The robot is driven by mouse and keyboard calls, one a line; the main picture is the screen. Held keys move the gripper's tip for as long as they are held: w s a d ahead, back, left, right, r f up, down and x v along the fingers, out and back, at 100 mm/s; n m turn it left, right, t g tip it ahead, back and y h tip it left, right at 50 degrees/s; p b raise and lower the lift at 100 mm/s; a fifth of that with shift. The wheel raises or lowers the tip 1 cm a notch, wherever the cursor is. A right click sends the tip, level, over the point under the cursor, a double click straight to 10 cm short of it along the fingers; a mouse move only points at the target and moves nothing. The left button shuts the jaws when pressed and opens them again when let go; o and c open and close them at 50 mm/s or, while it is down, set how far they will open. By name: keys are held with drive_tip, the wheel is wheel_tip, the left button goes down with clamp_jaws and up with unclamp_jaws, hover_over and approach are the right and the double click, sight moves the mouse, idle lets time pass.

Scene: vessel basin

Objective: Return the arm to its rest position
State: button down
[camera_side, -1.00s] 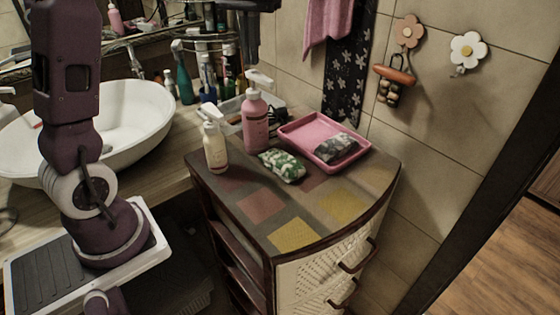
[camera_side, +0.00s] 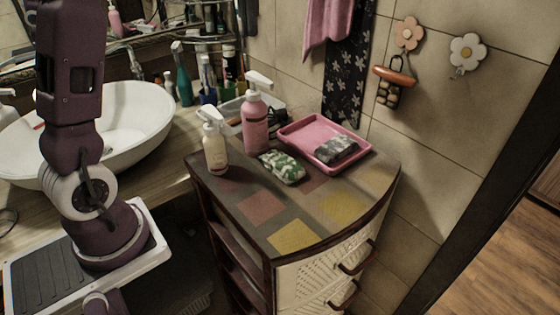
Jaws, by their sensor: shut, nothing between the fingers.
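My arm (camera_side: 72,110) stands at the left, in front of the basin, and runs up out of the top of the picture. My gripper is out of view, so its fingers cannot be seen. Nothing of mine touches the cabinet top or the things on it.
A white vessel basin (camera_side: 135,125) stands behind my arm. On the cabinet (camera_side: 268,208) stand a cream pump bottle (camera_side: 215,148) and a pink pump bottle (camera_side: 255,125). A green-and-white patterned item (camera_side: 282,166) lies beside a pink tray (camera_side: 298,131) holding a dark patterned item (camera_side: 336,150).

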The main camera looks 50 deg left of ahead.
drive_tip(key=s+d+f+m+t, duration=0.2)
drive_tip(key=s+d+m+t, duration=0.1)
drive_tip(key=s+d, duration=0.8)
drive_tip(key=s+d+f+m+t, duration=0.1)
drive_tip(key=s+f+m+t, duration=0.1)
drive_tip(key=s+f, duration=0.6)
drive_tip(key=s+m, duration=0.1)
drive_tip(key=s, duration=0.1)
drive_tip(key=shift+s+d+t, duration=0.15)
drive_tip(key=shift+s+t, duration=0.15)
